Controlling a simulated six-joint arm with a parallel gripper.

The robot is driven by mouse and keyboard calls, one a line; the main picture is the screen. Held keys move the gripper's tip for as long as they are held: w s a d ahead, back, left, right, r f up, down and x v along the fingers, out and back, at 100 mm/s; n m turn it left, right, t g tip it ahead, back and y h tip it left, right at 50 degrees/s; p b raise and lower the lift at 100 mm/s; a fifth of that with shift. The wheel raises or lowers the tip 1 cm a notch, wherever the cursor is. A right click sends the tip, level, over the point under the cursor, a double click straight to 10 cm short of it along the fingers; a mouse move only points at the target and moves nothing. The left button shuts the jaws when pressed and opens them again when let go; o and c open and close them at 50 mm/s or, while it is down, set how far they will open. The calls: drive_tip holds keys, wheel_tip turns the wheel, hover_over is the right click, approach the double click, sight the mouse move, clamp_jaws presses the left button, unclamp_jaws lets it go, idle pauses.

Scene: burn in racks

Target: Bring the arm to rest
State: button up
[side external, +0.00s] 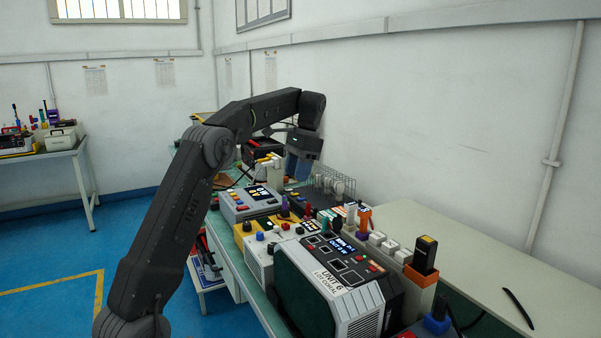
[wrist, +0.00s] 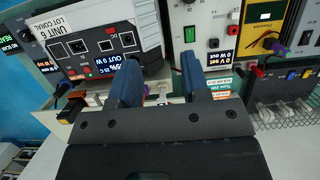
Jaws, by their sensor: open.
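My gripper (side external: 301,157) hangs from the bent arm above the back part of the bench, beside the wire rack. In the wrist view my gripper (wrist: 160,80) shows two blue fingers spread apart with nothing between them. Beyond the fingers are the fronts of bench instruments. One is the grey and black unit marked UNIT 6 LOT CORAL (side external: 345,275), which also shows in the wrist view (wrist: 95,40). I cannot tell the exact clearance between the fingers and the instruments.
A wire rack (side external: 335,183) stands near the wall. A grey console (side external: 250,202) and a yellow box (side external: 262,228) crowd the bench. A dark upright module with an orange base (side external: 424,257) stands tall at the right. The pale table (side external: 470,255) at the right is mostly clear.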

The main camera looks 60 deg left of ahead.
drive_tip(key=shift+d, duration=0.1)
drive_tip(key=s+d+r+t+y, duration=0.15)
drive_tip(key=s+d, duration=0.25)
drive_tip(key=d, duration=0.5)
drive_tip(key=s+d+r+t, duration=0.2)
drive_tip(key=s+d+t, duration=0.15)
drive_tip(key=d, duration=0.55)
drive_tip(key=s+d+f+t, duration=0.1)
drive_tip(key=s+d+f, duration=0.3)
drive_tip(key=s, duration=0.3)
drive_tip(key=s+d+f+t+h, duration=0.1)
drive_tip(key=s+d+f+t, duration=0.1)
drive_tip(key=s+d+f, duration=0.2)
drive_tip(key=s+d, duration=0.3)
drive_tip(key=shift+s+f+t, duration=0.25)
drive_tip(key=shift+f+t, duration=0.05)
